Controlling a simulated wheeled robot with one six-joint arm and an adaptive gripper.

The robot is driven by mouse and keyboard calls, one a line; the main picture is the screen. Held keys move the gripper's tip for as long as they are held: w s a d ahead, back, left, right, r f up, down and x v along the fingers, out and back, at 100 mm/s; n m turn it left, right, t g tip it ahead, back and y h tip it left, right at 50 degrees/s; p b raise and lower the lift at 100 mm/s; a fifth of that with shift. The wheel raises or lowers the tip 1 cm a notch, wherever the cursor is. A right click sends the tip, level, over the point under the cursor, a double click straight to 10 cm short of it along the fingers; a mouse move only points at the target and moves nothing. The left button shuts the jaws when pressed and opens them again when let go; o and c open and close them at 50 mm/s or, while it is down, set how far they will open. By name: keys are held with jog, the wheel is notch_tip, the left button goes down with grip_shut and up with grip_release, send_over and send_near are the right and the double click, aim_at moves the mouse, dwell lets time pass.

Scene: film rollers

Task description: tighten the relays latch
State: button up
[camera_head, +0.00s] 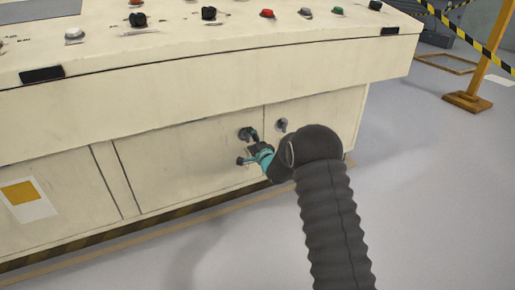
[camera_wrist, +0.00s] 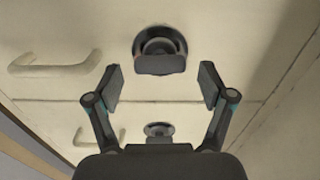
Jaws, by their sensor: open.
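Two dark round latches are on the cream cabinet front. In the head view, one latch (camera_head: 247,133) is just beyond my gripper (camera_head: 249,151) and the other latch (camera_head: 282,125) is to its right. In the wrist view, a latch with a flat dark handle (camera_wrist: 160,64) is just ahead of my gripper (camera_wrist: 160,82), centred between its spread fingers. The fingers are apart and hold nothing. A second latch (camera_wrist: 158,129) shows lower down, close to the gripper body. No label is readable, so I cannot tell which is the relays latch.
The cream console (camera_head: 190,100) overhangs the cabinet doors, with several knobs and buttons on top. Pale door handles (camera_wrist: 55,66) show at left in the wrist view. A yellow post (camera_head: 488,60) with striped tape stands at right. The grey floor (camera_head: 430,200) is clear.

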jog(key=v, duration=1.1)
jog(key=s+d+f+n+g+h, duration=0.3)
jog(key=s+f+g, duration=0.1)
jog(key=f, duration=0.2)
jog(key=s+d+f+n+g+h, duration=0.3)
jog(key=s+d+f+n+g, duration=0.1)
jog(key=f, duration=0.2)
jog(key=s+d+r+n+g+h+p, duration=0.1)
jog(key=s+d+r+n+g+p, duration=0.15)
jog(key=s+r, duration=0.55)
jog(key=s+d+r+n+g+h+p, duration=0.1)
jog(key=s+d+r+n+g, duration=0.15)
jog(key=s+r, duration=0.45)
jog(key=s+d+r+t+p, duration=0.2)
jog(key=s+r+p, duration=0.5)
jog(key=s+r, duration=1.8)
jog(key=shift+d, duration=0.25)
jog(key=shift+w, duration=0.1)
jog(key=shift+c, duration=0.2)
